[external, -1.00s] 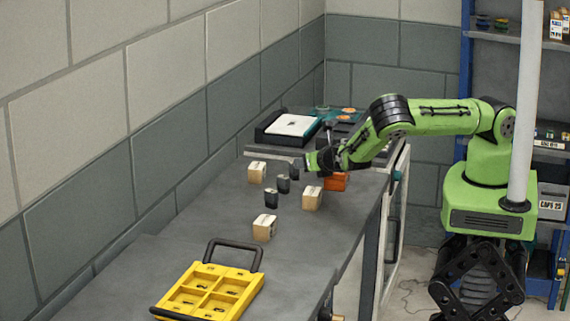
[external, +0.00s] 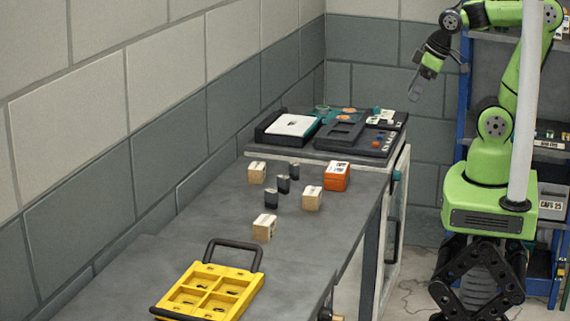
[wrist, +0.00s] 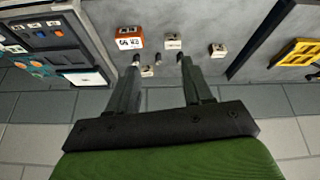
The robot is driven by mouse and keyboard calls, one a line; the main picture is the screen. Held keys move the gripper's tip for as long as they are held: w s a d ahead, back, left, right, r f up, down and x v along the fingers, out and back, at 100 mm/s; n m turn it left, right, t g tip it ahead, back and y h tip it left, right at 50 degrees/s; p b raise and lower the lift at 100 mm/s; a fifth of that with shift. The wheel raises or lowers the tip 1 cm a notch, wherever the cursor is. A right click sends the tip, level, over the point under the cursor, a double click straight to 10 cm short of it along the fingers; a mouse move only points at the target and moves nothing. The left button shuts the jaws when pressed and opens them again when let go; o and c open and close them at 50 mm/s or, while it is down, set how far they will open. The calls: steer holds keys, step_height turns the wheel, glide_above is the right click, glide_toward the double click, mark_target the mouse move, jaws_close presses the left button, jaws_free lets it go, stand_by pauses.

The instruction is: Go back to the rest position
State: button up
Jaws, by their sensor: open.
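My gripper (external: 416,88) is raised high over the right end of the far bench in the external view, pointing down and clear of everything. In the wrist view my gripper (wrist: 158,62) shows two dark fingers spread apart with nothing between them. My arm is folded up above its green base.
Below, the grey bench (external: 232,208) holds an orange box (external: 337,177), several small cartons (external: 312,198) and dark cylinders (external: 271,198). A yellow tray (external: 212,292) is in front. Flat dark equipment (external: 350,135) sits at the back; blue-framed shelves (external: 463,110) stand behind my arm.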

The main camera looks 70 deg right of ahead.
steer(key=shift+m+t, duration=0.3)
steer(key=shift+m, duration=0.6)
steer(key=s, duration=0.3)
steer(key=s+a+r, duration=0.1)
steer(key=s, duration=0.1)
steer(key=shift+s, duration=0.1)
step_height(320, 180, down, 14)
steer(key=b, duration=1.4)
